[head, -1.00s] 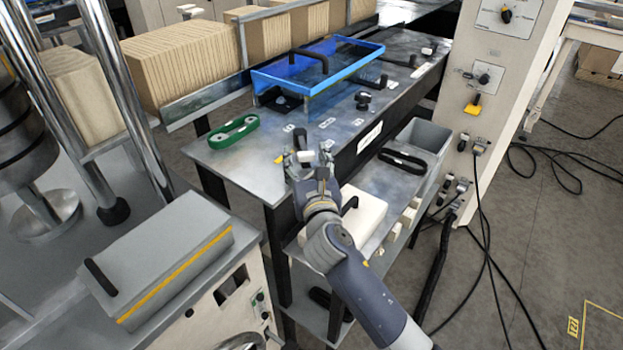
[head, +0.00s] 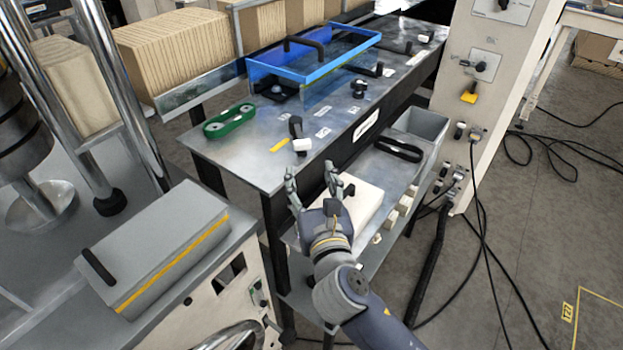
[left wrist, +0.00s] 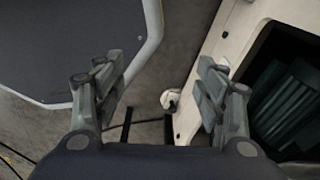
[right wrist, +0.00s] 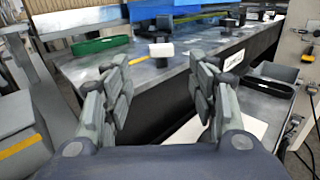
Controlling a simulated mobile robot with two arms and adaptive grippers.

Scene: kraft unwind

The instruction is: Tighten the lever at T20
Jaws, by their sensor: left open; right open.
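A small black lever with a white end block (head: 302,145) stands on the near end of the grey metal table (head: 235,165). It also shows in the right wrist view (right wrist: 161,50), beyond the fingertips. The labels beside the levers are too small to read, so I cannot tell which is T20. My right gripper (head: 312,175) is open and empty, below and in front of this lever and apart from it. Its two fingers show spread in the right wrist view (right wrist: 160,75). My left gripper (left wrist: 160,72) is open and empty, seen only in the left wrist view.
More black levers and knobs (head: 360,92) stand farther along the table. A blue tray (head: 262,72) and a green oblong part (head: 231,121) are on top. A control column (head: 480,105) stands right, with cables.

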